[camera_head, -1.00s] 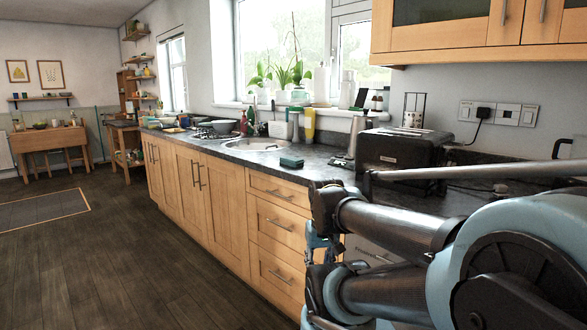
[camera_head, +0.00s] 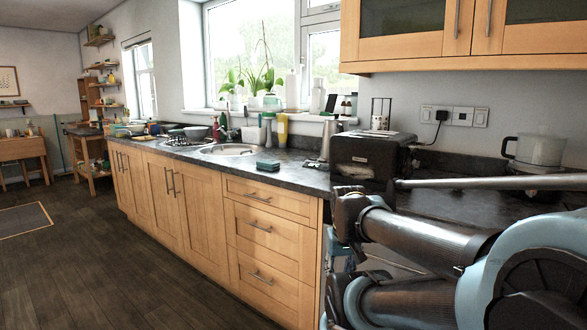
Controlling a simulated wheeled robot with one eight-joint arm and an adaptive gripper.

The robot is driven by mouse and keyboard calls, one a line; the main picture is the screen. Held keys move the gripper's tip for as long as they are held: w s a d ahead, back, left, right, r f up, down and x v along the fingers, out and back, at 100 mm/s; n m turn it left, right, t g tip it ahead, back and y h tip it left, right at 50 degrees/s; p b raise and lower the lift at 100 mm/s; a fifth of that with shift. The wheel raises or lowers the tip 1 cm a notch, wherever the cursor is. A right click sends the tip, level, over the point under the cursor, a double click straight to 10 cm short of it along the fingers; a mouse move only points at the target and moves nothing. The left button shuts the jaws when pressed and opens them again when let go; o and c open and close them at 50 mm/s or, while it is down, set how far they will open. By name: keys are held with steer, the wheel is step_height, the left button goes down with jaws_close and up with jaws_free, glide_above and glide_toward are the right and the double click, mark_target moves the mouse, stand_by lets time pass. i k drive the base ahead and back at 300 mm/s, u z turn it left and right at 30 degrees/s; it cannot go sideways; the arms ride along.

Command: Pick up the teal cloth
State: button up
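A small folded teal cloth (camera_head: 268,166) lies on the dark countertop (camera_head: 300,178), near its front edge. It sits to the right of the round sink (camera_head: 229,150) and to the left of the black toaster. My arm fills the lower right of the head view, in front of the counter. I cannot make out any gripper fingers there, and nothing of mine touches the cloth.
A white pot (camera_head: 538,150) is farther right. Wooden drawers (camera_head: 262,226) front the counter.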

mark_target(263, 164)
steer(key=z, duration=2.3)
steer(key=k, duration=1.2)
steer(key=u, duration=2.1)
steer(key=i, duration=0.95)
